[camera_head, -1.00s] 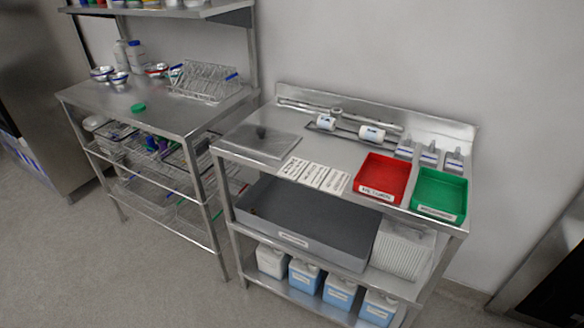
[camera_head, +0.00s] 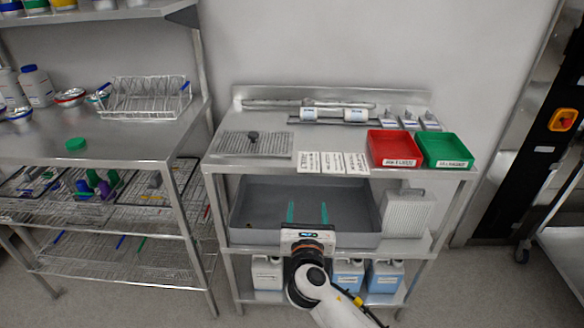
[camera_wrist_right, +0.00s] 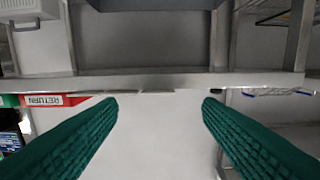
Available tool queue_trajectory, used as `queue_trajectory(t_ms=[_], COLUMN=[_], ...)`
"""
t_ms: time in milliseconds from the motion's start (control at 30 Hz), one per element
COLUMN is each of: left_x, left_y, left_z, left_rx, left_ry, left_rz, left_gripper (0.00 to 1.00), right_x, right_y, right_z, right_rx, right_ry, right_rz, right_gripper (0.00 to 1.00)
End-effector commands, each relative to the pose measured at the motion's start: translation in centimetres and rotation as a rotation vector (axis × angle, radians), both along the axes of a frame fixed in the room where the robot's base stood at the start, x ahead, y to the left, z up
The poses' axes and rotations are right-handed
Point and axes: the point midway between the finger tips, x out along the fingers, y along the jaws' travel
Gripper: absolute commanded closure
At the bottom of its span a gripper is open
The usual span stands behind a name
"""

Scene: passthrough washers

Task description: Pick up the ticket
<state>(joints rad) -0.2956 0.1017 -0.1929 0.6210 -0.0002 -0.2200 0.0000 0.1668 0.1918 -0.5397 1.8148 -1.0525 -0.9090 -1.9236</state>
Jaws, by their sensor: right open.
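Several white printed tickets (camera_head: 332,162) lie in a row on the steel table top, near its front edge, in the head view. Their print is too small to read. In the right wrist view, only thin slivers that may be ticket edges (camera_wrist_right: 155,92) show at the table's edge. My right gripper (camera_head: 308,212) is open and empty in front of the table, below the top and in front of the grey bin. Its two green fingers also show wide apart in the right wrist view (camera_wrist_right: 160,104). My left gripper is out of view.
A red tray (camera_head: 393,148) and a green tray (camera_head: 445,150) stand right of the tickets. A perforated plate (camera_head: 255,144) with a dark knob lies left. A grey bin (camera_head: 250,209) fills the shelf below. White cylinders (camera_head: 355,115) lie behind. A wire-rack table stands at left.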

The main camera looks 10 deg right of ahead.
Motion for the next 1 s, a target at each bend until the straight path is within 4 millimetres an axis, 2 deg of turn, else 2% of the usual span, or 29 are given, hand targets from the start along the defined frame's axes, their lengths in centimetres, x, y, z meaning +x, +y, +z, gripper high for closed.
queue_trajectory(t_ms=[100,333,633,900,1000], left_x=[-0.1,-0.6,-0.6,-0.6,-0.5], left_y=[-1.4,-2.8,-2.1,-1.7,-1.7], left_z=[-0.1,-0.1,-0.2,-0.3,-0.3], left_rx=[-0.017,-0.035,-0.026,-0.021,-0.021], left_ry=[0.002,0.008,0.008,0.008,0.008], left_rz=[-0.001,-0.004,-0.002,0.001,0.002], left_gripper=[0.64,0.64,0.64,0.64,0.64], right_x=[0.7,4.5,7.1,10.7,11.3], right_y=[-0.2,-1.3,-2.0,-3.2,-3.4], right_z=[1.2,1.2,1.2,1.4,1.4], right_rx=[-0.038,-0.036,-0.034,-0.032,-0.032], right_ry=[-0.018,-0.017,-0.015,-0.015,-0.015], right_rz=[-0.007,-0.006,-0.005,-0.005,-0.004], right_gripper=[0.4,0.4,0.4,0.4,0.4])
